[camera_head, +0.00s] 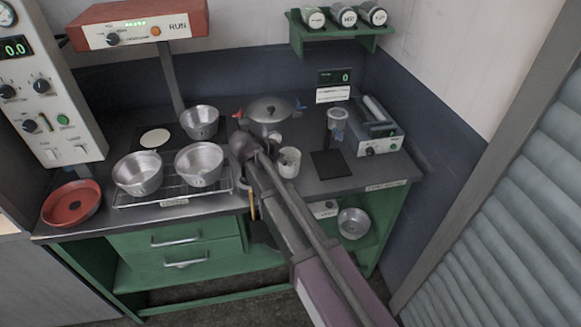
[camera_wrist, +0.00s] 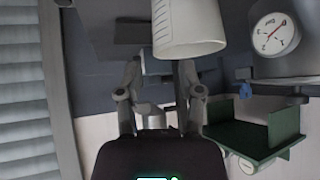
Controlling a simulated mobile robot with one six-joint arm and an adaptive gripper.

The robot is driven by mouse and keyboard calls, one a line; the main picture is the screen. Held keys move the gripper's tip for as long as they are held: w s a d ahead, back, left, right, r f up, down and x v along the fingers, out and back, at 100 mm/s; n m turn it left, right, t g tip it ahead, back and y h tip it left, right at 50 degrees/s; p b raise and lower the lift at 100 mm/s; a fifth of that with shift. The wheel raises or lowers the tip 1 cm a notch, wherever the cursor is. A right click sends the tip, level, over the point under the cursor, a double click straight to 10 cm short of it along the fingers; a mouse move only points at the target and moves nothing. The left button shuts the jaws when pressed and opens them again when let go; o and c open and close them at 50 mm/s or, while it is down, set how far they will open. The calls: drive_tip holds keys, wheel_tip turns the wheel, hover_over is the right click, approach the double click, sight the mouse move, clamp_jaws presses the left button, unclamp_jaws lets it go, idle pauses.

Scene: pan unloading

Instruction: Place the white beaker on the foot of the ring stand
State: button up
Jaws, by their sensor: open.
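The white beaker (camera_head: 291,162) stands on the dark bench top, just right of the end of my arm in the head view. In the wrist view the beaker (camera_wrist: 188,30) is large at the top, beyond my fingertips and nearer the right finger. My gripper (camera_wrist: 158,68) is open, with its fingers apart. I cannot tell whether a finger touches the beaker. In the head view my arm hides the fingers. The ring stand, seen with a clear vessel (camera_head: 337,116) at its ring, appears to have the flat black plate (camera_head: 327,165) as its foot. The plate looks bare.
A lidded pot (camera_head: 268,110) stands behind my arm. Metal pans (camera_head: 137,174) stand to the left, some on a wire rack (camera_head: 160,196). A grey instrument (camera_head: 377,133) stands right of the ring stand. A green wall shelf (camera_head: 342,37) holds jars above.

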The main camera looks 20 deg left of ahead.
sight(292, 166)
drive_tip(key=shift+w+f, duration=0.1)
drive_tip(key=shift+f, duration=0.05)
drive_tip(key=b+x, duration=0.2)
drive_tip(key=shift+w+d+f, duration=0.1)
drive_tip(key=shift+f, duration=0.25)
drive_tip(key=shift+b+x, duration=0.9)
drive_tip(key=shift+x, duration=0.2)
drive_tip(key=shift+d+r, duration=0.1)
clamp_jaws()
